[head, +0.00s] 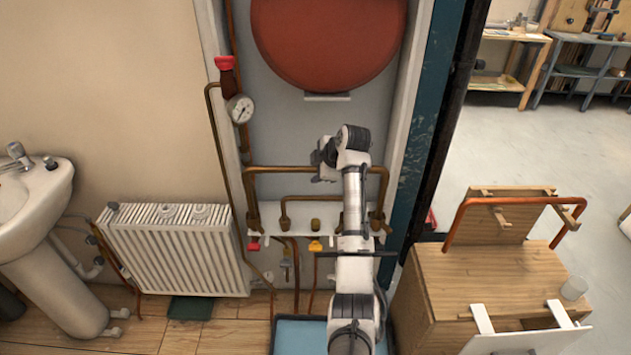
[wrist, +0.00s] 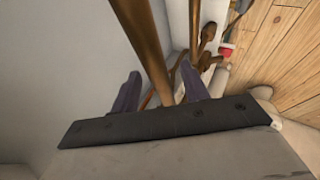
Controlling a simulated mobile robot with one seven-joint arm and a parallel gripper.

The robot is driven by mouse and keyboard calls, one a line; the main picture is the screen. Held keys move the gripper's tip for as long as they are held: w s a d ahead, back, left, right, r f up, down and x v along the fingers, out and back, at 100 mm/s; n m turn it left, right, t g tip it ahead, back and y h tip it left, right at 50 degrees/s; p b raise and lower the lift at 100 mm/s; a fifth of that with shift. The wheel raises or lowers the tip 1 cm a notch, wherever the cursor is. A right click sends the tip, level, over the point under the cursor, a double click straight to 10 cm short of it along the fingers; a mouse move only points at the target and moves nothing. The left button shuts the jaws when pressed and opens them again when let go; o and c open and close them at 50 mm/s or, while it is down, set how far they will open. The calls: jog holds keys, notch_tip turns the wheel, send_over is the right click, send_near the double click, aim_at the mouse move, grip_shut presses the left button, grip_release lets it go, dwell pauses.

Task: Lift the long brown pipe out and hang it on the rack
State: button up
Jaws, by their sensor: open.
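The long brown pipe (head: 290,169) is an upside-down U on the wall panel, with a leg down each side to fittings at the white ledge. My gripper (head: 322,165) is at its top run, right of its middle; my arm hides part of the pipe there. In the wrist view, my gripper (wrist: 158,88) is open, with one dark finger on each side of the brown pipe (wrist: 148,40). I cannot tell whether either finger touches it. The wooden rack (head: 505,228) stands on the cabinet at right, and a bent orange-brown pipe (head: 520,201) rests on its pegs.
A red round tank (head: 328,40) is above the pipe. A gauge (head: 240,109) and a thin pipe stand to its left. A smaller pipe (head: 310,199) lies below. A dark doorway edge (head: 450,130) stands between wall and cabinet (head: 450,285). A glass (head: 573,288) sits on the cabinet.

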jog(key=shift+w+a+f, duration=0.2)
jog(key=shift+w+f, duration=0.1)
jog(key=shift+f, duration=0.2)
grip_shut()
jog(key=shift+r, duration=0.1)
dwell(1.0)
